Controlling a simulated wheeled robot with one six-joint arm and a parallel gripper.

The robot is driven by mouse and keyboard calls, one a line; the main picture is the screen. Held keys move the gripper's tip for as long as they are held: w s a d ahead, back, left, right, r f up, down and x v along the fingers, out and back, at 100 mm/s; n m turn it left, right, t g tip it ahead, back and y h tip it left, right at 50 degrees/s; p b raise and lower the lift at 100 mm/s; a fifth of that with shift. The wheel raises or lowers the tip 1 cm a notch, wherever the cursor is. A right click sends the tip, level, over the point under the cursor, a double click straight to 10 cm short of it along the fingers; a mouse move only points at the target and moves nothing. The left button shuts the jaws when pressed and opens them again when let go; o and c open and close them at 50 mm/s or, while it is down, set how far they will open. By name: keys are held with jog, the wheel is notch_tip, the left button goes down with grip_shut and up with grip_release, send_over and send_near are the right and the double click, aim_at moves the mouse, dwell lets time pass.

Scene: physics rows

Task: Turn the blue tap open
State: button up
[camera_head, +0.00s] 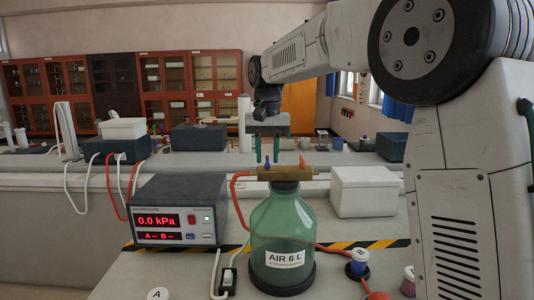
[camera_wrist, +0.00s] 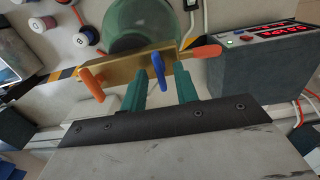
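The blue tap (camera_head: 267,161) is a small lever on the brass block (camera_head: 285,174) atop a green glass bottle (camera_head: 283,225) labelled AIR 6 L. In the wrist view the blue tap (camera_wrist: 158,71) lies across the brass block (camera_wrist: 122,76). An orange tap (camera_head: 302,161) sits to its right; the wrist view shows this orange tap (camera_wrist: 92,84) at left. My gripper (camera_head: 267,160) points down over the block, its green fingers apart. In the wrist view my gripper (camera_wrist: 161,74) has the blue tap between its fingertips, with gaps visible. Contact is not visible.
A pressure meter (camera_head: 179,209) left of the bottle reads 0.0 kPa. An orange hose (camera_head: 237,198) joins the block's left end. A white box (camera_head: 364,191) stands behind right.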

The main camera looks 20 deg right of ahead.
grip_shut()
jog(key=shift+n, duration=0.4)
jog(key=n, duration=0.5)
jog(key=shift+n, duration=0.4)
jog(key=n, duration=1.1)
jog(key=shift+n, duration=0.3)
grip_release()
